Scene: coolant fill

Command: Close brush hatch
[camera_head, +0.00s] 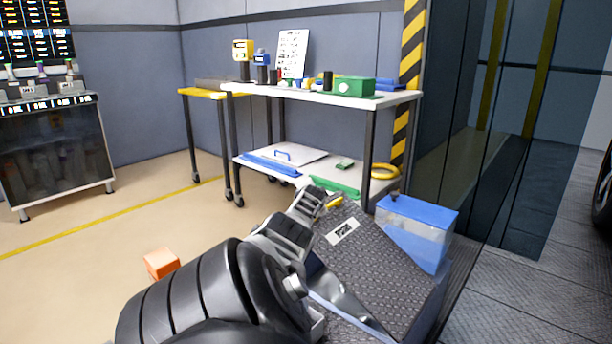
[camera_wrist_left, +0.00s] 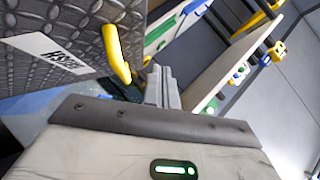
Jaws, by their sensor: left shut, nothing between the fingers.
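The brush hatch (camera_head: 375,245) is a dark diamond-plate panel with a white label, at the lower middle of the head view. It looks tilted up, with a dark gap along its near left side. A yellow handle (camera_head: 335,202) is at its far edge. The hatch also shows at the upper left of the left wrist view (camera_wrist_left: 75,30), with the yellow handle (camera_wrist_left: 117,55) standing off it. My left gripper (camera_head: 318,194) is shut and empty, close beside the handle; its fingers (camera_wrist_left: 162,85) show just right of it. I cannot tell whether they touch. My right gripper is out of view.
A blue-topped clear bin (camera_head: 415,228) stands right of the hatch. A two-shelf cart (camera_head: 345,98) holding bottles and a green box (camera_head: 354,86) is behind. An orange block (camera_head: 161,262) lies on the floor at left. The floor between the display cabinet (camera_head: 55,150) and cart is clear.

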